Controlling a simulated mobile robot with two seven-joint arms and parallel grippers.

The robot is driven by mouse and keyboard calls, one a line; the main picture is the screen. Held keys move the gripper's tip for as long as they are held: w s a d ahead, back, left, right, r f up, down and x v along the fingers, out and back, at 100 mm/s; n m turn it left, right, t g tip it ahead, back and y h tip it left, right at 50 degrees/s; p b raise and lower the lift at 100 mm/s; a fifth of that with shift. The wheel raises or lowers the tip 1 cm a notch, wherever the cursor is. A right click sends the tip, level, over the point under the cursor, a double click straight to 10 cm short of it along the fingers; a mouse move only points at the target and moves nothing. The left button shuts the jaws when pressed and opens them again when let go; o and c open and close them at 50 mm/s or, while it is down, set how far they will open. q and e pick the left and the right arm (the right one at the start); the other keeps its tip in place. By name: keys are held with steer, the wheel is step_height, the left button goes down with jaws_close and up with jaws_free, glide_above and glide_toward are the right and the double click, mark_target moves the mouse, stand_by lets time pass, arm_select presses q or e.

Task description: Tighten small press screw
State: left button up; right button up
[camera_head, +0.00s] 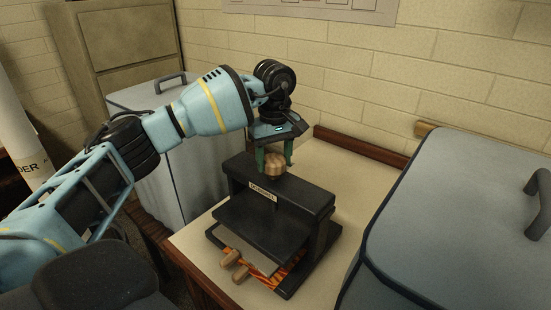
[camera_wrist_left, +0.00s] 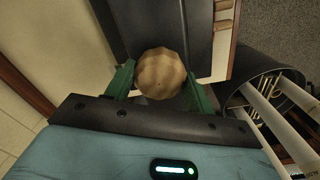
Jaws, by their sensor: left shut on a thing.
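The small press (camera_head: 277,217) is a black frame with a labelled top beam, standing on the pale tabletop. Its screw has a round, ribbed wooden knob (camera_head: 275,165) on top of the beam. The knob also shows large in the left wrist view (camera_wrist_left: 161,74). My left gripper (camera_head: 274,158) comes down from above, with its green fingers on either side of the knob, shut on it. In the left wrist view the fingers (camera_wrist_left: 160,85) flank the knob. The screw's shaft is hidden under the knob. My right gripper is not in view.
A patterned orange sheet and boards with wooden handles (camera_head: 236,266) lie in the press's lower opening. A large grey lidded container (camera_head: 455,225) stands close at the right. A grey bin (camera_head: 190,150) stands behind my left arm. Bare tabletop (camera_head: 345,175) shows behind the press.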

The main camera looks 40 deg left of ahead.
mark_target(274, 158)
arm_select(q)
steer(key=m, duration=0.6)
steer(key=shift+b, duration=0.4)
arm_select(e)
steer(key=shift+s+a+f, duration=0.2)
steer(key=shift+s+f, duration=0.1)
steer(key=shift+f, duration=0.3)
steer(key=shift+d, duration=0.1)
arm_select(q)
steer(key=o, duration=1)
steer(key=shift+r, duration=0.1)
step_height(274, 158, up, 7)
steer(key=shift+f, duration=0.2)
steer(key=shift+r, duration=0.55)
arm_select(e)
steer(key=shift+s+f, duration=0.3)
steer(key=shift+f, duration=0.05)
